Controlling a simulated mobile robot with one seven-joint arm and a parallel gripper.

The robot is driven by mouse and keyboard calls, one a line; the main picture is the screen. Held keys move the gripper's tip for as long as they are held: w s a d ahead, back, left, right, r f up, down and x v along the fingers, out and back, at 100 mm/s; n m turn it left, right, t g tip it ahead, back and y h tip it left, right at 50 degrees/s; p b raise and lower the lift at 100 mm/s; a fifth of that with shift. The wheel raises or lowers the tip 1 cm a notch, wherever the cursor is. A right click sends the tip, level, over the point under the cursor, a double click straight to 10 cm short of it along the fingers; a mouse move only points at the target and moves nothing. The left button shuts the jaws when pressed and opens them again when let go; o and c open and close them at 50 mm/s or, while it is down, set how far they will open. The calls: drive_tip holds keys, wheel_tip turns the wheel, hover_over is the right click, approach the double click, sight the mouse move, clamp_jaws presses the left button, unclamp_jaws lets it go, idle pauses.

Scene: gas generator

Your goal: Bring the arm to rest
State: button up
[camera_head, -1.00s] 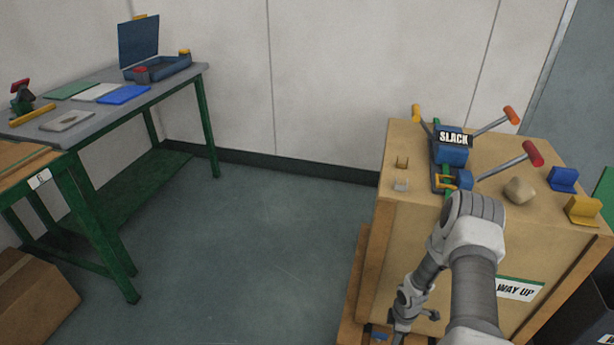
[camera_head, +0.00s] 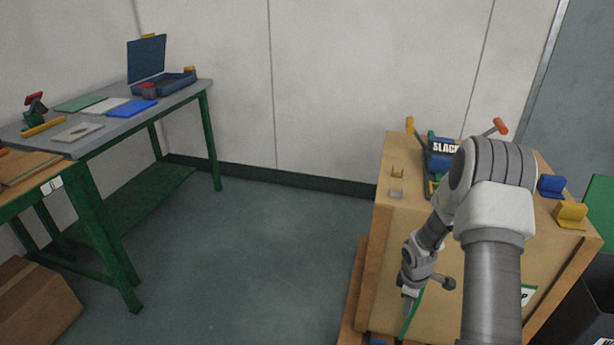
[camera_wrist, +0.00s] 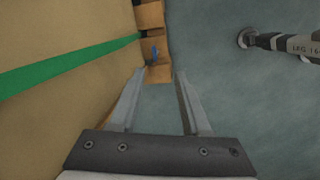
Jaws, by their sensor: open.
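My arm (camera_head: 490,215) rises in front of the wooden crate (camera_head: 450,270) at the right of the head view and bends down along its left side. My gripper (camera_wrist: 162,72) shows in the wrist view with its two fingers apart and nothing between them. It points down beside the crate's side (camera_wrist: 60,100), with floor (camera_wrist: 230,110) and a wooden pallet block (camera_wrist: 157,73) beyond the fingertips. In the head view the fingers are small and hard to make out.
On the crate are a blue device with a "SLACK" sign (camera_head: 446,147), a blue bracket (camera_head: 551,186) and a yellow bracket (camera_head: 570,214). A green-legged workbench (camera_head: 150,100) stands left, with a cardboard box (camera_head: 35,305) below. The floor (camera_head: 260,240) between is clear.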

drive_tip(key=s+a+r+m+t, duration=0.1)
drive_tip(key=s+a+r+m, duration=0.1)
drive_tip(key=r, duration=0.8)
drive_tip(key=s+a+r+m, duration=0.2)
drive_tip(key=r, duration=0.7)
drive_tip(key=s+a+r+m+t, duration=0.1)
drive_tip(key=s+r+m, duration=0.1)
drive_tip(key=r, duration=0.8)
drive_tip(key=s+a+r+m+t+y, duration=0.1)
drive_tip(key=s+a+r+m, duration=0.3)
drive_tip(key=s, duration=0.6)
drive_tip(key=s+a+r+m+t+y, duration=0.1)
drive_tip(key=s+a+r+m+t, duration=0.1)
drive_tip(key=s+a+r, duration=0.45)
wheel_tip(320, 180, up, 22)
drive_tip(key=s+d+p, duration=0.1)
drive_tip(key=s+p, duration=0.1)
drive_tip(key=p, duration=2)
drive_tip(key=shift+s+d+h, duration=0.15)
drive_tip(key=shift+d+h, duration=0.15)
drive_tip(key=shift+d, duration=0.15)
